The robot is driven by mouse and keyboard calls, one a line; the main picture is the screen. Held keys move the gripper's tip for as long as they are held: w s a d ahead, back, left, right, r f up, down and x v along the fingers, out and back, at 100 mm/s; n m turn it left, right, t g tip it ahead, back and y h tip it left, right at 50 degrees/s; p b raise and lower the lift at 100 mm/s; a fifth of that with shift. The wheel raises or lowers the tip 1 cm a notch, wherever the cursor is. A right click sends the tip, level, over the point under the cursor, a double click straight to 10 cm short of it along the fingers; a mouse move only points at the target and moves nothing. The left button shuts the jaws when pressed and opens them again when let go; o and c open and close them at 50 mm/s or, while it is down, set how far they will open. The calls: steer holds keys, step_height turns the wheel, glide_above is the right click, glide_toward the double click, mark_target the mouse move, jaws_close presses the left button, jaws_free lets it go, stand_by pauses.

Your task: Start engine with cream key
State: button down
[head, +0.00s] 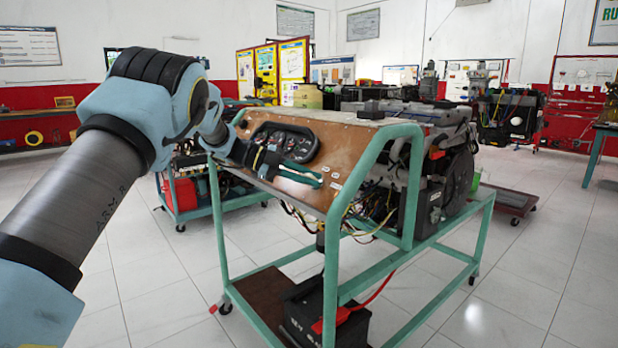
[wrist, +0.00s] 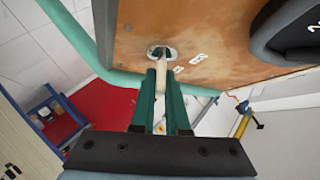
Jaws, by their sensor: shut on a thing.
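The engine trainer's brown panel (head: 318,150) slopes on a green frame, with gauges at its upper left. My gripper (head: 318,180) is at the panel's lower part, below the gauges. The fingertips point at the ignition switch (wrist: 162,52), an oval metal plate with a dark centre. The key is lined up with the switch. I cannot tell how deep it sits or how far it is turned.
A round black gauge (wrist: 290,30) is at the wrist view's upper right. The green frame tube (wrist: 80,38) runs along the panel's edge. A black battery (head: 325,312) with a red clamp sits low in the frame. Open tiled floor (head: 150,310) lies in front.

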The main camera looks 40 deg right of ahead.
steer(key=c, duration=0.9)
jaws_free()
steer(key=v, duration=1)
steer(key=shift+w+a+r+b, duration=0.15)
steer(key=shift+w+a+b, duration=0.05)
steer(key=shift+w+b, duration=0.1)
